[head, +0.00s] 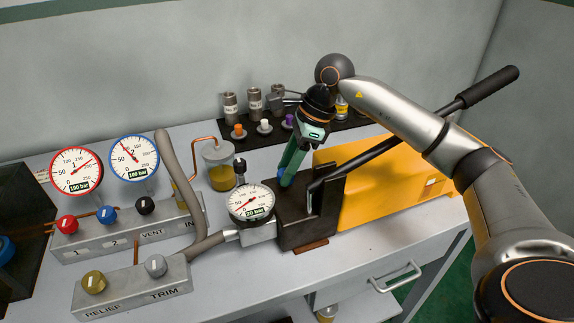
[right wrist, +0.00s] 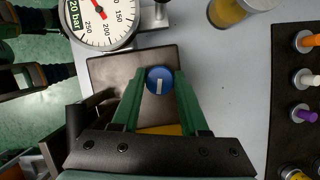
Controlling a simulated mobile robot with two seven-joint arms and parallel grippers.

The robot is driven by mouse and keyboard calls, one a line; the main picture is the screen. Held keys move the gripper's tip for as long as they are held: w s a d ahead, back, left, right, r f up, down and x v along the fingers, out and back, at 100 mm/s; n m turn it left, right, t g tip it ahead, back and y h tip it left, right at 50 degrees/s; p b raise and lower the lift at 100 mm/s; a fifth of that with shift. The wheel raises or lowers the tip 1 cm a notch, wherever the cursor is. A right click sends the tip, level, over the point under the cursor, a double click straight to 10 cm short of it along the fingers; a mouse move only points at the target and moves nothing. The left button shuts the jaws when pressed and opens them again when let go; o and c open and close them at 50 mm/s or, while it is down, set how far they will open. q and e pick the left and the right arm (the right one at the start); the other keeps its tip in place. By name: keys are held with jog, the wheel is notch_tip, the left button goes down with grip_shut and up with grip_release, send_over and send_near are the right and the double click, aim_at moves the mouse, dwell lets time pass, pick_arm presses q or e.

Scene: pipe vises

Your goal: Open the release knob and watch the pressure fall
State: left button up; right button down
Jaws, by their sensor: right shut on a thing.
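The release knob (right wrist: 159,79) is a round blue knob with a white mark on the dark pump block (head: 297,228). In the right wrist view it sits between the green fingertips of my right gripper (right wrist: 160,87), which is shut on it. In the head view the right gripper (head: 286,178) reaches down to the block, and only a little blue shows at its fingertips. The pump's white gauge (head: 250,201) beside the block is labelled 20 bar; it also shows in the right wrist view (right wrist: 100,18).
A long black pump lever (head: 400,133) slants up right over the yellow tank (head: 376,190). Gauges 1 (head: 76,170) and 2 (head: 134,158) stand left above a valve manifold (head: 125,235). A RELIEF/TRIM block (head: 132,289) is in front. Fittings and coloured plugs stand on a black mat (head: 218,134).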

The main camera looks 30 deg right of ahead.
dwell(0.5)
jog(key=shift+c, duration=2.1)
grip_release()
jog(key=shift+r, duration=0.1)
jog(key=v, duration=1.2)
jog(key=shift+d+r+p, duration=0.15)
jog(key=shift+r+p, duration=0.05)
jog(key=shift+p, duration=0.1)
jog(key=shift+s+f, duration=0.1)
